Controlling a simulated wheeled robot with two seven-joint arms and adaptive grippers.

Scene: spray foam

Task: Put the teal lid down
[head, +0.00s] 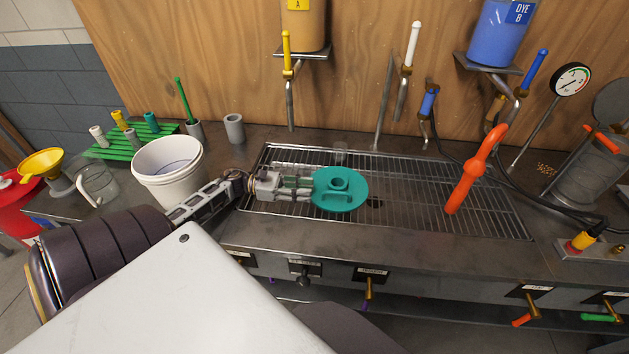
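The teal lid (354,200) is a round disc with a raised ring on top and a handle bar near its front edge. It is at the fingers of my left gripper (309,184), which reaches in from the left over the metal grate. The fingers appear shut on the lid's left edge, though the lid partly covers them. I cannot tell whether the lid touches the grate or is held just above it. My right gripper is not in view.
A white bucket (169,172) stands left of the grate (420,205). An orange handle (476,170) rises at the grate's right. Taps with yellow (287,50), white (413,45) and blue (535,70) handles stand behind. The grate between lid and orange handle is mostly clear.

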